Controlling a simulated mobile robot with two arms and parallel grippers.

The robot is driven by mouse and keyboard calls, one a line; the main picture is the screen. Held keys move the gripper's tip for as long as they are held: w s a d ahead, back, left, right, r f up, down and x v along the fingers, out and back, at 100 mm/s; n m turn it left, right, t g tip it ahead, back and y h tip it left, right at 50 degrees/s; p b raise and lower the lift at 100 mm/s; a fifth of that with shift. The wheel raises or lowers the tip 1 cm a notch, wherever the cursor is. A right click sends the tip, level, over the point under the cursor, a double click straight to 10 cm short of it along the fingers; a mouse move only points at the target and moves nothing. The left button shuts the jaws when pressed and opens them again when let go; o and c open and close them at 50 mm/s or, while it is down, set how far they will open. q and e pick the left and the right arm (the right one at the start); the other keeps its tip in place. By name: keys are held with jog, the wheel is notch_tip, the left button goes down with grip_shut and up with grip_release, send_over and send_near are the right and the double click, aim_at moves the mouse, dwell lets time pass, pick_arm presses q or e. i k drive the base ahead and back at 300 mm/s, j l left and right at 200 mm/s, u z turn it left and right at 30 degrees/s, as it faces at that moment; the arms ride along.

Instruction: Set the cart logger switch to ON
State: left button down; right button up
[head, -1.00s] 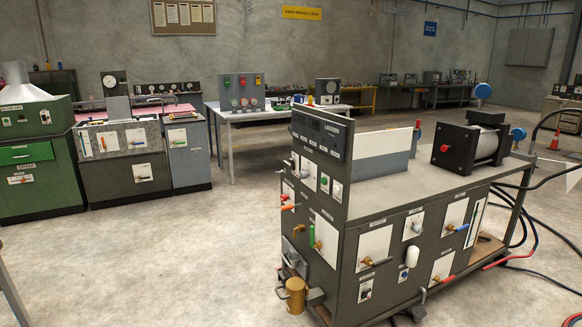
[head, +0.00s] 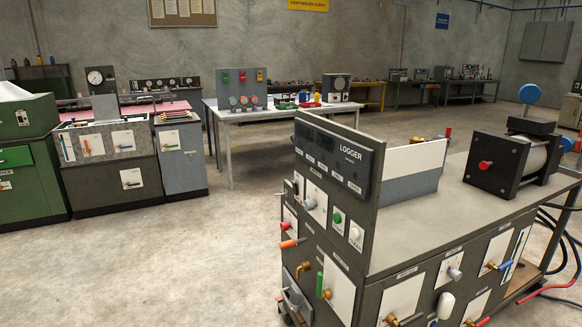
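The cart (head: 440,230) stands at the right, a dark grey cabinet with a flat top. Its upright end panel carries a black unit labelled LOGGER (head: 335,157) with a row of small labelled controls under a dark display. Below it are a lever switch on a white plate (head: 313,201), a green button (head: 337,217) and a white button (head: 355,233). The lettering at the lever is too small to read, so I cannot tell which is the logger switch or how it is set. Neither gripper is in view.
Red and orange handles (head: 288,243) and brass valves (head: 304,268) stick out from the cart's end. A black spool unit (head: 512,165) sits on its top. Hoses (head: 560,235) trail at the right. Open concrete floor (head: 150,265) lies left of the cart.

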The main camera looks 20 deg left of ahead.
aim_at(295, 188)
jog(key=i+j, duration=0.25)
jog(key=i, duration=0.25)
jog(key=i+j, duration=0.3)
jog(key=i, duration=0.25)
jog(key=i+j, duration=0.25)
jog(key=i, duration=0.25)
jog(key=z, duration=0.05)
